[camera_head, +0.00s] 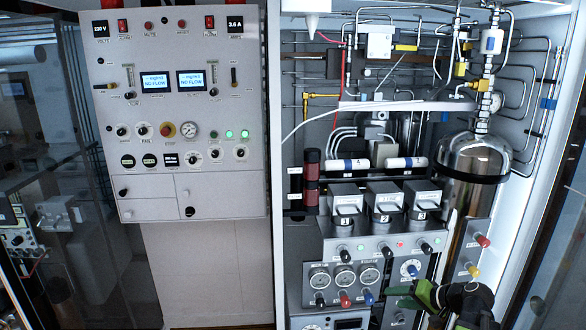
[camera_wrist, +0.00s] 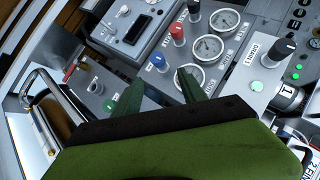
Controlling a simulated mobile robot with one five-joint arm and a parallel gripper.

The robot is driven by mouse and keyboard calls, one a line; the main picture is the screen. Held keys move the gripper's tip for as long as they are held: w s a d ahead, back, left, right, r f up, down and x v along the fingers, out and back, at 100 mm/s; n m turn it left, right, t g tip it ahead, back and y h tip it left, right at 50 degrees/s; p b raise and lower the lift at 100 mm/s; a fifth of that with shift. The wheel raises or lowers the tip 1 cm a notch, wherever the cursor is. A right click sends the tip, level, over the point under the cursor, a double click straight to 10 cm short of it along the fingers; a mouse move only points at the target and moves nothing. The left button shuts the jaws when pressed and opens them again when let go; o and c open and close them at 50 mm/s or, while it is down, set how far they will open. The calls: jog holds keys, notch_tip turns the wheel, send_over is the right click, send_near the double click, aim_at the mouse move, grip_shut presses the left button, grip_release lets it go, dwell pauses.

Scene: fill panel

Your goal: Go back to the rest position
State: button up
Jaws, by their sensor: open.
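My gripper (camera_head: 398,296) shows at the bottom right of the head view, with green fingers pointing left in front of the lower part of the fill panel (camera_head: 305,250). In the wrist view my gripper (camera_wrist: 160,84) has its two green fingers spread apart with nothing between them. Beyond the fingertips are round gauges (camera_wrist: 190,78), a blue knob (camera_wrist: 158,61) and a red knob (camera_wrist: 177,31). I cannot tell how far the fingers are from the panel face. My arm hides part of the panel's lower right.
A silver cylinder (camera_head: 470,200) stands at the right of the cabinet. Numbered valve blocks (camera_head: 384,198) jut out above the gauges. A grey control box (camera_head: 180,110) hangs at the left. A metal handle (camera_wrist: 42,105) shows at the left of the wrist view.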

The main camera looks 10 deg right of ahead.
jog(key=s+a+f+n+g+h, duration=0.1)
jog(key=a+f+n+g, duration=0.1)
jog(key=a, duration=0.7)
jog(key=s+a+f+n+g+h, duration=0.2)
jog(key=a+f+g, duration=0.2)
jog(key=a, duration=0.5)
jog(key=s+a+f+n+g+h, duration=0.1)
jog(key=a+f+n+g+h, duration=0.1)
jog(key=a, duration=0.6)
jog(key=shift+s+a+f+g, duration=0.25)
jog(key=shift+a+f+g, duration=0.15)
jog(key=shift+f+g, duration=0.4)
jog(key=shift+f, duration=0.1)
